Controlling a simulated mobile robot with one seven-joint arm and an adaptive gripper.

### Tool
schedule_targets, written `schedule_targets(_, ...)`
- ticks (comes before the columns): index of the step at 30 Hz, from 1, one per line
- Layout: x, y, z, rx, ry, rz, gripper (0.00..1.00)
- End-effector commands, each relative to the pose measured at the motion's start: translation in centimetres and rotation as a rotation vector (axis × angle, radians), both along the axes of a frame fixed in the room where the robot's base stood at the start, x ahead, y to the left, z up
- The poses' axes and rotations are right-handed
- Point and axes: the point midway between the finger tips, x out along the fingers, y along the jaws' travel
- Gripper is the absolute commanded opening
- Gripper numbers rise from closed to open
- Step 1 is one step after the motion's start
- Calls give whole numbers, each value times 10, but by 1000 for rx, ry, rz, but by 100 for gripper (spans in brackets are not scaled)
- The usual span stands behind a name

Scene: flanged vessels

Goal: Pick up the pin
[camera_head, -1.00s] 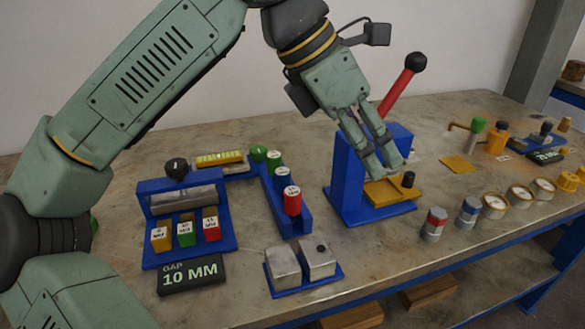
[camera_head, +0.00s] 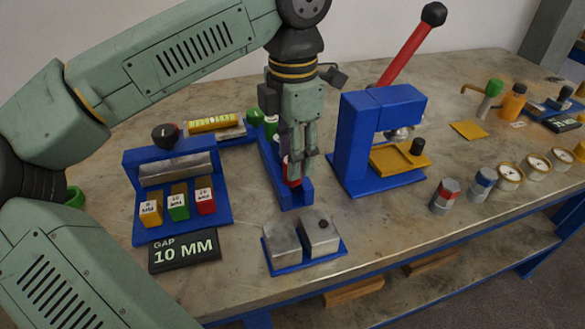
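A blue rack (camera_head: 299,199) on the bench holds a row of upright coloured cylinders, which look like the pins. A red cylinder (camera_head: 293,183) stands at its front end, mostly hidden by my gripper. A green one (camera_head: 254,116) stands at the rack's far end, and others between are partly covered. My gripper (camera_head: 299,178) points straight down over the front of the rack, with its fingertips at the red cylinder. The fingers hide the contact, so I cannot tell whether they are shut on it.
A blue press (camera_head: 353,140) with a raised red lever (camera_head: 405,52) stands close to the right. A blue gap fixture (camera_head: 186,223) with coloured blocks is at left. Two metal blocks (camera_head: 300,236) sit in front. Grey canisters (camera_head: 446,194) and round gauges (camera_head: 537,166) lie further right.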

Motion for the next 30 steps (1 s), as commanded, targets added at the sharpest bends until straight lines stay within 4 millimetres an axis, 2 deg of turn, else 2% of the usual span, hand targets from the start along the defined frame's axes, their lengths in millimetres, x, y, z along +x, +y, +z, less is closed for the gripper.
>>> schedule_targets(5, 0, 0, -19, -1, 0, -1, 38)
schedule_targets(13, 0, -1, -22, -1, 0, 0, 37)
schedule_targets(30, 0, -1, -21, -1, 0, -1, 0)
